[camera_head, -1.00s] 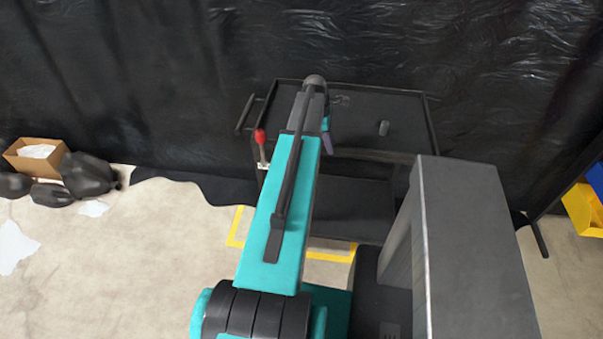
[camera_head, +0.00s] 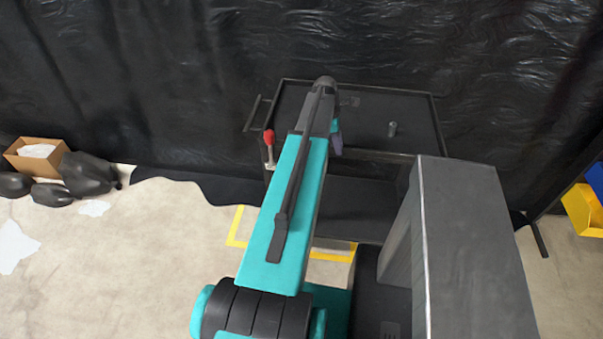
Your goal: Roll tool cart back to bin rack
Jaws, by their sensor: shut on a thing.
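The black tool cart (camera_head: 365,105) stands in front of the black curtain, with its top tray and a lower shelf in view. Its side handle (camera_head: 255,113) sticks out at the left. A red-tipped lever (camera_head: 268,138) stands upright at its near left corner. A small grey cylinder (camera_head: 392,129) is on the tray. My arm reaches over the cart's near edge. My gripper (camera_head: 337,146) shows only as a small part beside the arm; it is shut at the cart, and its fingertips and exact hold are hidden. Part of the bin rack, with a yellow bin (camera_head: 583,210), shows at the right edge.
Yellow tape (camera_head: 236,228) marks the floor in front of the cart. A cardboard box (camera_head: 35,152) and dark bags (camera_head: 88,173) lie at the far left. A dark floor foot (camera_head: 539,238) juts out near the bins. The floor at left is mostly clear.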

